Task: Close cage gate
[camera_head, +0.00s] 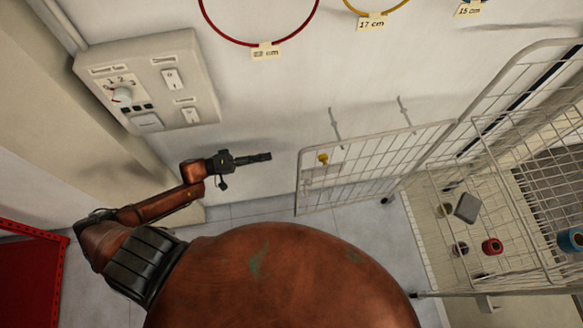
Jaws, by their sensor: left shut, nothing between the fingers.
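The cage gate (375,163) is a white wire-mesh panel, swung open and standing out to the left of the cage (500,180). A small yellow knob (323,159) sits near the gate's free left edge. My left gripper (266,157) is shut and empty, a short way left of the gate's free edge and apart from it, pointing right. My right gripper is not in view.
A control panel (150,85) with switches is on the wall at the upper left. Coloured hoops with size tags, one red (258,43), hang on the wall. Spools, one red (492,246), sit inside the cage. A red object (30,275) is at lower left. Tiled floor shows below the gate.

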